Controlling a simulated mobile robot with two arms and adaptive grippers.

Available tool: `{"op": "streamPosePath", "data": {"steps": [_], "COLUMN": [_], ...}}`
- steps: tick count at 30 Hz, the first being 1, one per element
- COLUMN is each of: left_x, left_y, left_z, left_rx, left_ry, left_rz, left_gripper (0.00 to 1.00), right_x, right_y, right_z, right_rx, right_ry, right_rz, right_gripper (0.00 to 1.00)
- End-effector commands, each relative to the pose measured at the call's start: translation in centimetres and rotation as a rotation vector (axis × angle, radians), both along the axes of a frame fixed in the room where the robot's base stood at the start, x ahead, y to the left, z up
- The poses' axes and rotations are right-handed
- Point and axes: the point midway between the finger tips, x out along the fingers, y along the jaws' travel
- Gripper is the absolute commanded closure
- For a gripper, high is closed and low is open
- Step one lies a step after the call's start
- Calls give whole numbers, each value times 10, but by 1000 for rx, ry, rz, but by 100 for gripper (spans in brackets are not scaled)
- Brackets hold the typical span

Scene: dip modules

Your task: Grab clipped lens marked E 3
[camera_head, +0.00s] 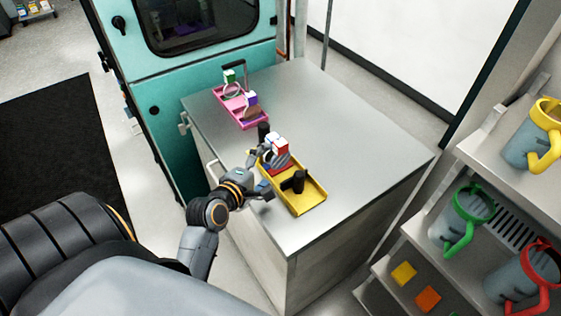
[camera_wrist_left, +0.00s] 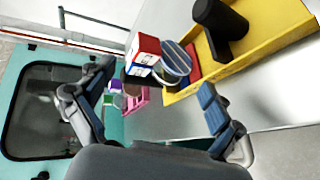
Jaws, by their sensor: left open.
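A clipped lens with a red and white block clip (camera_head: 277,143) stands at the far end of the yellow tray (camera_head: 313,201). In the left wrist view its block (camera_wrist_left: 145,47) shows red, white and blue faces, with the round grey lens (camera_wrist_left: 177,62) beside it. Two other clipped lenses, with a green clip (camera_head: 229,76) and a purple clip (camera_head: 250,98), stand at the pink tray (camera_head: 232,108). No marking E 3 is legible. My left gripper (camera_head: 266,171) is open at the yellow tray's left side, its fingers spread before the red-clipped lens, apparently holding nothing.
A black-handled tool (camera_head: 296,182) stands in the yellow tray. The metal table top (camera_head: 360,145) is clear to the right. A shelf at right holds yellow (camera_head: 528,145), green (camera_head: 460,225) and red (camera_head: 520,280) handled mugs. A teal machine (camera_head: 180,70) stands behind.

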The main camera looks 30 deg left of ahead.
Motion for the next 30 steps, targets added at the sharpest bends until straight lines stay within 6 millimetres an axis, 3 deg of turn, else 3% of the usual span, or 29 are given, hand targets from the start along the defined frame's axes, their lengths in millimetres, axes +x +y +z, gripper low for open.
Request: {"op": "streamPosePath", "data": {"steps": [5, 15, 24, 26, 30], "left_x": [10, 51, 55, 55, 55], "left_y": [1, 4, 4, 4, 4], "left_z": [-3, -12, -11, -11, -11], "left_rx": [2, 2, 2, 2, 2], "left_ry": [-1, -1, 2, 2, 2], "left_rz": [-1, -1, -1, -1, -1], "left_gripper": [7, 7, 7, 16, 44], "right_x": [0, 0, 0, 0, 0], "right_y": [0, -5, -7, -7, -7], "right_z": [-5, -30, -30, -30, -30], "right_rx": [0, -6, -9, -9, -9], "right_ry": [0, 1, 0, 0, 0], "right_rz": [0, 1, 0, 0, 0], "right_gripper": [48, 48, 48, 48, 48]}}
